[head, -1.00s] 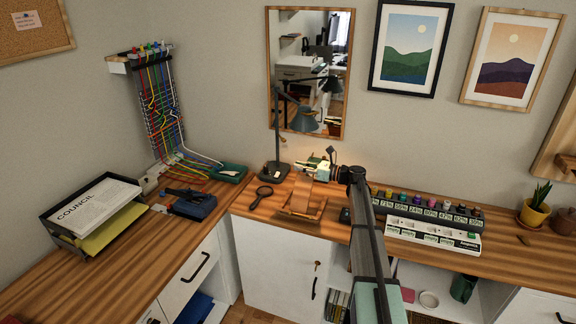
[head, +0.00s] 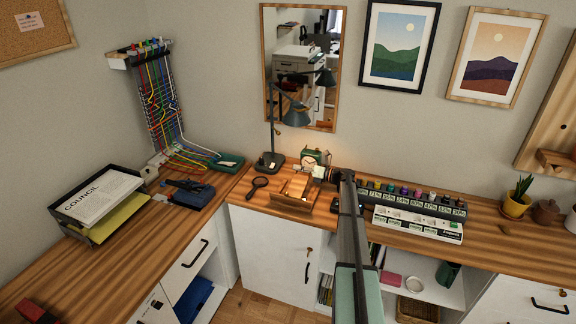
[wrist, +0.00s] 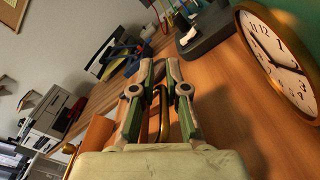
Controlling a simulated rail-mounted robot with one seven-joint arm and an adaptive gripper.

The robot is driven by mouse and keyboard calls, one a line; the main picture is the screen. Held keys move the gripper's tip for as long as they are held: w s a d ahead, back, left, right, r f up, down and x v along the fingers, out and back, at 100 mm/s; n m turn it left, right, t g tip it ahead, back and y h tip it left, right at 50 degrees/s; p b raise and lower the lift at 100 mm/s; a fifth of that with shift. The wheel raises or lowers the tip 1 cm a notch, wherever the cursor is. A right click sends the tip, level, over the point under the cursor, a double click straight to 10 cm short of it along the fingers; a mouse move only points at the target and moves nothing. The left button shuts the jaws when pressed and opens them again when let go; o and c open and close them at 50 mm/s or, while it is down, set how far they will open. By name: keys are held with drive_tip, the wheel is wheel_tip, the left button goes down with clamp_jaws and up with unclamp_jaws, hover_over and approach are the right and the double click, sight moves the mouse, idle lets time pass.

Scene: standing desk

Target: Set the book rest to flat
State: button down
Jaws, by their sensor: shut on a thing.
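The wooden book rest (head: 294,190) stands on the desk below the mirror, its panel still tilted up from its base. My gripper (head: 318,172) is behind the right side of the panel, partly hidden by my arm. In the wrist view my gripper (wrist: 160,72) has its two green-and-grey fingers close around a thin brass-coloured bar (wrist: 155,115), which seems to be the rest's support. An orange-brown wooden panel (wrist: 95,134) shows just left of the fingers. Where the bar meets the panel is hard to make out.
A desk lamp (head: 272,160) and a magnifying glass (head: 258,186) are left of the rest.

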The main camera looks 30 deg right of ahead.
drive_tip(key=shift+s+a+f, duration=0.1)
drive_tip(key=shift+f, duration=0.15)
drive_tip(key=c, duration=1.3)
unclamp_jaws()
drive_tip(key=shift+s, duration=0.1)
wheel_tip(320, 180, up, 10)
drive_tip(key=shift+r, duration=0.1)
